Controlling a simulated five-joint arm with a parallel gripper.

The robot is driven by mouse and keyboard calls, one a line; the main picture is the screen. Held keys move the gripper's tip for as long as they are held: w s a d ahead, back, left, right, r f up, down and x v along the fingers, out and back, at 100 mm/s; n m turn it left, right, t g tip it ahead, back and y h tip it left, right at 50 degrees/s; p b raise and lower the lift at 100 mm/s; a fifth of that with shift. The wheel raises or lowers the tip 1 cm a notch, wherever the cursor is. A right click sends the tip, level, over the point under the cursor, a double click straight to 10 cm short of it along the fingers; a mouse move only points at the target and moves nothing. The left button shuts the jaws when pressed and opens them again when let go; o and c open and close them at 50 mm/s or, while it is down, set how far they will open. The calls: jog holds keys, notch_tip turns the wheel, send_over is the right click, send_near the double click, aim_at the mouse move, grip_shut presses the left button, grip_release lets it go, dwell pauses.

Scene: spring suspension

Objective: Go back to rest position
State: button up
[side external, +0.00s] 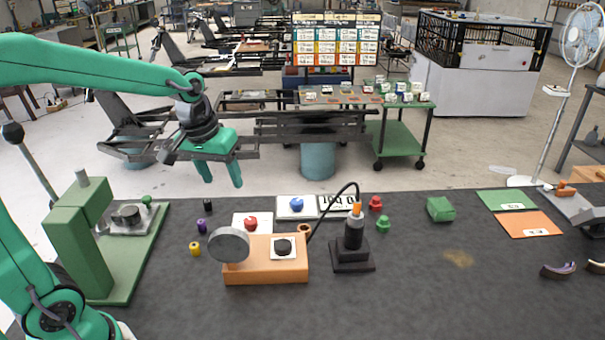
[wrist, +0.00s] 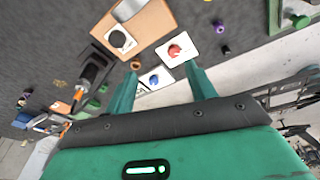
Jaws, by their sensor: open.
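My gripper (side external: 222,172) hangs from the green arm at the upper left of the side view, above and behind the far edge of the dark table (side external: 430,290). Its two green fingers point down, spread apart, with nothing between them. In the wrist view my gripper (wrist: 162,90) also shows with its fingers apart. Beyond them lie the white cards with a red piece (wrist: 175,51) and a blue piece (wrist: 154,79). Both pieces sit apart from the fingers. In the side view the red piece (side external: 251,223) and blue piece (side external: 297,204) rest on their cards.
An orange block with a grey disc (side external: 265,271) stands mid-table beside a black stand (side external: 352,255) with a cable. A green press (side external: 85,240) stands at the left. Small coloured pieces, a green block (side external: 440,209) and coloured cards (side external: 530,225) lie around. The front right is mostly clear.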

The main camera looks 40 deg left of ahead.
jog(key=s+d+r+m+t, duration=0.1)
jog(key=s+d+m, duration=0.1)
jog(key=s, duration=0.4)
jog(key=s+d+r+m+t, duration=0.1)
jog(key=s+m, duration=0.1)
jog(key=s, duration=0.5)
jog(key=shift+d+r+m+t, duration=0.2)
jog(key=shift+d+m+t, duration=0.1)
jog(key=shift+d+t, duration=0.1)
dwell(1.0)
